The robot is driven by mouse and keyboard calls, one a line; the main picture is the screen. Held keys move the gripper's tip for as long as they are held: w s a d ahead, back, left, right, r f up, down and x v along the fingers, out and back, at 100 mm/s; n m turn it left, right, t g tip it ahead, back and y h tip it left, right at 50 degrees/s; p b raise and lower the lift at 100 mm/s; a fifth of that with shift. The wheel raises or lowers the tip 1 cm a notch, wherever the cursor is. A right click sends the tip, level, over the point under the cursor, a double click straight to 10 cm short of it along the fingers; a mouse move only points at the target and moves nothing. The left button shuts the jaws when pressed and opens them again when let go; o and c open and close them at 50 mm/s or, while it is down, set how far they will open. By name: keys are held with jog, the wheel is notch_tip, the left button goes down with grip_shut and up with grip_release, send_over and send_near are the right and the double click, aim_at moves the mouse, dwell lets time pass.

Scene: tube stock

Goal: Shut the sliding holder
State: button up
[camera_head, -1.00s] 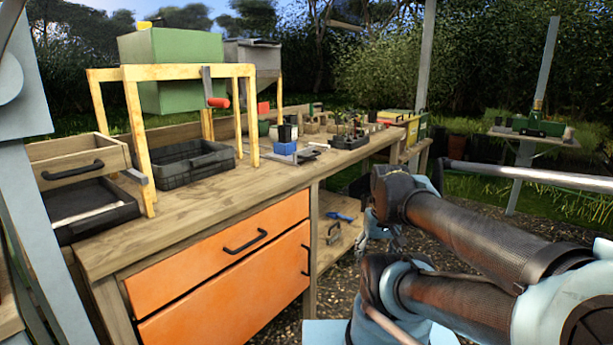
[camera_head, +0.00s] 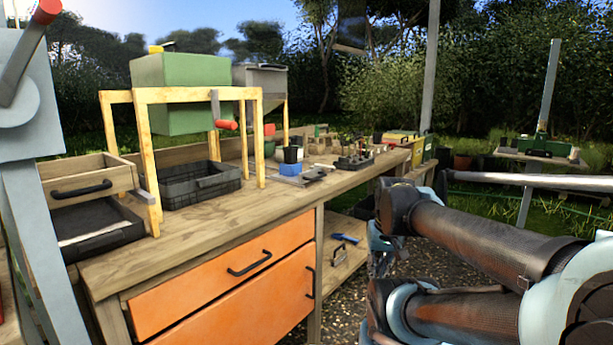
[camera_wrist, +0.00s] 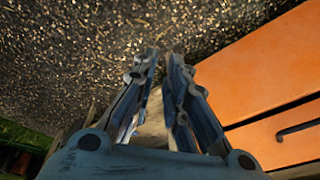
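No part is labelled a sliding holder; drawer-like parts show. In the head view, a wooden drawer (camera_head: 75,185) with a black handle sits at the left of the bench, above a dark tray. An orange upper drawer front (camera_head: 200,290) with a black handle is below the benchtop, over a larger orange front (camera_head: 230,318). I cannot tell how far any is pulled out. My gripper (camera_wrist: 164,58) points at the gravel in the wrist view, empty, with a narrow gap between its fingers. The orange fronts (camera_wrist: 255,75) are to its right, apart from it.
The wooden bench (camera_head: 190,230) carries a wooden frame (camera_head: 150,98) with a green box (camera_head: 180,90), a black crate (camera_head: 225,180) and a blue block (camera_head: 290,169). A low shelf (camera_head: 335,268) holds tools. Gravel (camera_head: 345,315) lies before the bench.

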jog(key=w+a+r+m+y, duration=0.1)
jog(key=w+a+r, duration=0.2)
jog(key=w, duration=0.3)
jog(key=w+a+r+m+t+y, duration=0.1)
jog(key=w+a+r, duration=0.1)
jog(key=w+r, duration=0.4)
jog(key=w+a+r+m+y, duration=0.1)
jog(key=w+a+r, duration=0.2)
jog(key=w+r, duration=0.2)
jog(key=shift+w+a+t+y, duration=0.15)
jog(key=shift+w+a+y, duration=0.05)
jog(key=shift+w, duration=0.65)
jog(key=shift+w+a+t+y, duration=0.15)
jog(key=shift+w+y, duration=0.05)
jog(key=shift+w, duration=0.6)
grip_shut()
jog(key=m+t+y, duration=0.2)
jog(key=m+y, duration=0.1)
jog(key=m, duration=0.1)
send_near(296, 174)
jog(key=v, duration=0.4)
jog(key=x, duration=1)
jog(key=w+a, duration=0.4)
jog(key=a, duration=0.1)
jog(key=w+a, duration=0.4)
jog(key=a, duration=0.2)
jog(key=w+a, duration=0.5)
jog(key=shift+a, duration=0.3)
jog(key=shift+s, duration=0.1)
